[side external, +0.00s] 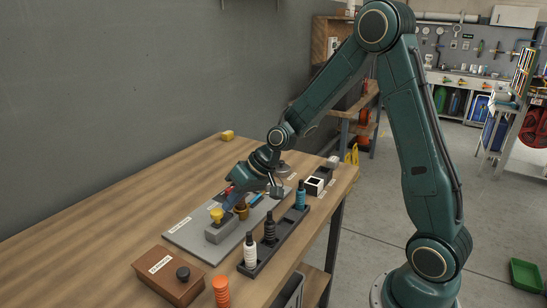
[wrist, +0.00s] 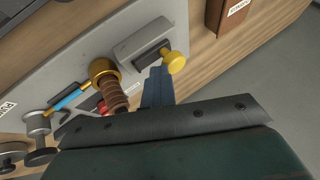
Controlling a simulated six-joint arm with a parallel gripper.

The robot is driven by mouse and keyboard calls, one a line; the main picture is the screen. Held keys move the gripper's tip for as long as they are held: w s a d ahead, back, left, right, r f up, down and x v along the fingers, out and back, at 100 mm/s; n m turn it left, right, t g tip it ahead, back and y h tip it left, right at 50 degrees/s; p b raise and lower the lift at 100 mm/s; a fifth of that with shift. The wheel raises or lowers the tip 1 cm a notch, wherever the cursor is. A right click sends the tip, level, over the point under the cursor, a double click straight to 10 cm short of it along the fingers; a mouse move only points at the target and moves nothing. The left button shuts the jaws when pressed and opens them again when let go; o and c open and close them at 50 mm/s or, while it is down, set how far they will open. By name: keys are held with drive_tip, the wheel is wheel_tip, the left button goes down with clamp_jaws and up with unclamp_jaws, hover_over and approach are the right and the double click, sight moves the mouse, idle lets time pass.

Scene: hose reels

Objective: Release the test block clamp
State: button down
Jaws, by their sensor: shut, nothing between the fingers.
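A grey clamp block (side external: 219,231) with a yellow knob (side external: 217,214) sits on the light grey plate on the bench. In the wrist view the grey block (wrist: 142,40) and its round yellow knob (wrist: 173,62) show ahead of my gripper. My gripper (side external: 229,202) is shut and empty, its tips close to the yellow knob. In the wrist view my fingers (wrist: 157,74) lie together right beside the knob and block. I cannot tell whether they touch. A brass fitting with a brown ribbed grip (wrist: 107,82) stands just left of my fingers there.
A brown box (side external: 168,273) with a dark knob and an orange ribbed piece (side external: 221,291) stand at the front. A blue rod (wrist: 70,98) lies on the plate.

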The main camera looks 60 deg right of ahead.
drive_tip(key=v, duration=0.9)
drive_tip(key=shift+d, duration=0.2)
drive_tip(key=shift+r, duration=0.15)
drive_tip(key=s+a+r+h, duration=0.2)
drive_tip(key=s+r, duration=0.2)
drive_tip(key=s, duration=0.7)
drive_tip(key=s+a+r+n+h, duration=0.1)
drive_tip(key=s+a+r+h, duration=0.1)
drive_tip(key=s, duration=0.9)
drive_tip(key=shift+s+r+n, duration=0.2)
drive_tip(key=shift+r+n, duration=0.1)
drive_tip(key=shift+r, duration=0.6)
